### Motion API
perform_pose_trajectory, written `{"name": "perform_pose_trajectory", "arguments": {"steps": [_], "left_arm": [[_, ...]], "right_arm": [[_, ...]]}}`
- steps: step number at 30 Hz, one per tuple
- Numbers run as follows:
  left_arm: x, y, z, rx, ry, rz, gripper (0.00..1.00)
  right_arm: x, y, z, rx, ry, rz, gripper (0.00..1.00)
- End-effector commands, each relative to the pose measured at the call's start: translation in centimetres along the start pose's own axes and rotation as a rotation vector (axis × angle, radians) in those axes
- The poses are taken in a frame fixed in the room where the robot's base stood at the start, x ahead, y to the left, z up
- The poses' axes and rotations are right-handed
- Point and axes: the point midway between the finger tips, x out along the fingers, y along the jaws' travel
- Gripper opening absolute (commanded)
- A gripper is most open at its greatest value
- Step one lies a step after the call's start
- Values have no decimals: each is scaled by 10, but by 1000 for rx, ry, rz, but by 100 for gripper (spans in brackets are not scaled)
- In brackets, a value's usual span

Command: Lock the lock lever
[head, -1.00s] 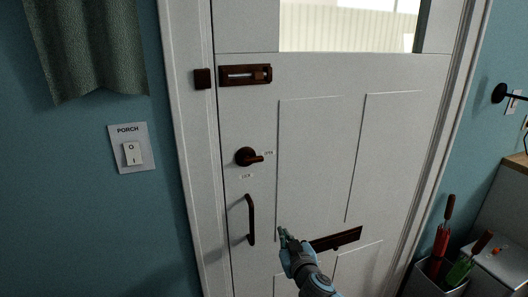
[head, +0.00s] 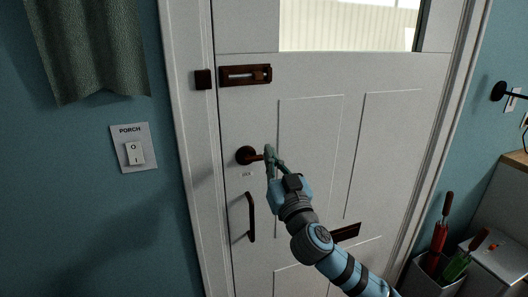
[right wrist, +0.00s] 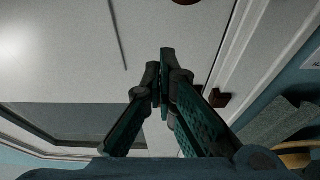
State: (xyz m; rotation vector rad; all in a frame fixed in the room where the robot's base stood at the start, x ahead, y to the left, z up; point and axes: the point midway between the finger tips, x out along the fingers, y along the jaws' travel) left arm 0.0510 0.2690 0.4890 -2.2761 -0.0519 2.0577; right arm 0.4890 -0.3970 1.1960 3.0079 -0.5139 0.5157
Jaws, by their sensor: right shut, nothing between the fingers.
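The lock lever (head: 246,156) is a dark brown round base with a short handle on the white door (head: 312,130), in the middle of the head view. The handle points right, and its tip is partly hidden by my right gripper (head: 269,152). The fingers are shut and empty, right at the handle's end; I cannot tell if they touch it. In the right wrist view the shut fingers (right wrist: 164,62) stand in front of the door, and a dark red-brown round part shows at the top edge. My left gripper is not in view.
A slide bolt (head: 245,75) sits above the lever, with its keeper (head: 203,79) on the frame. A pull handle (head: 251,217) is below it, and a mail slot (head: 345,232) lower right. A porch switch (head: 134,152) is on the left wall. An umbrella bin (head: 433,276) stands at right.

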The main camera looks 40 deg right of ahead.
Motion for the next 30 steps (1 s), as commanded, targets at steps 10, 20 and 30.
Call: {"name": "perform_pose_trajectory", "arguments": {"steps": [10,20,30], "left_arm": [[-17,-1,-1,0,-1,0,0],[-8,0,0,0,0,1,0],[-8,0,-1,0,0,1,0]], "right_arm": [[61,0,10,0,-3,0,0],[50,0,38,1,-1,-1,0],[50,0,38,4,0,0,0]]}}
